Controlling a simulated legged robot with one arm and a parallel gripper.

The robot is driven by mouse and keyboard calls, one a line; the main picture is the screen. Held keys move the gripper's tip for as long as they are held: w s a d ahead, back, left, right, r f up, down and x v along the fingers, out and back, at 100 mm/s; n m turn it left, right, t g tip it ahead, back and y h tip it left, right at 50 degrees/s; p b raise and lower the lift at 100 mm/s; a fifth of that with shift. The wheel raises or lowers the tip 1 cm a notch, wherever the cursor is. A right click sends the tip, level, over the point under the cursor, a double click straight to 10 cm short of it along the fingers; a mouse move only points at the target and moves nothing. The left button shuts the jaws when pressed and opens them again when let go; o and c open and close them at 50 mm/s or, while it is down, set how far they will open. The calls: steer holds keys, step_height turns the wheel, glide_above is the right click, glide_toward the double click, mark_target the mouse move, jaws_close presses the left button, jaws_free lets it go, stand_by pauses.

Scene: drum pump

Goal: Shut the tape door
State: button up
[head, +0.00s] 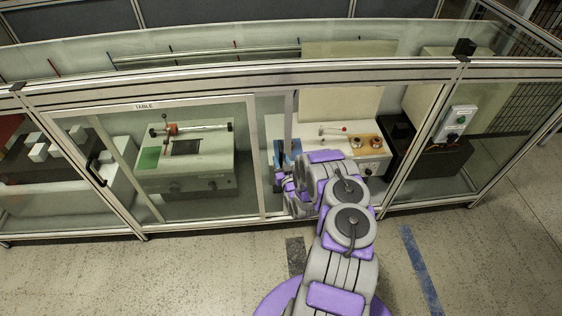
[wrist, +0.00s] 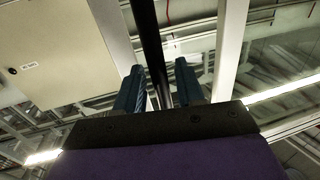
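A glazed enclosure with metal framing shows in the head view. No label reading "tape" is legible; the panel behind my arm, with a frame edge (head: 288,112) left of it, may be the tape door, and I cannot tell how far open it stands. My gripper (head: 280,181) is low at that edge, partly hidden by my arm. In the wrist view my gripper (wrist: 158,88) has its two blue fingers apart. A black bar (wrist: 150,40), perhaps a door handle, runs between them with visible gaps, not clamped.
A left door labelled "TABLE" (head: 145,106) has a black handle (head: 97,172). Behind the glass stand a pale green machine (head: 186,165) and a white unit with knobs (head: 372,165). A switch box (head: 456,122) is at the right.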

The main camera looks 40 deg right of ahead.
jaws_close()
stand_by(0.5)
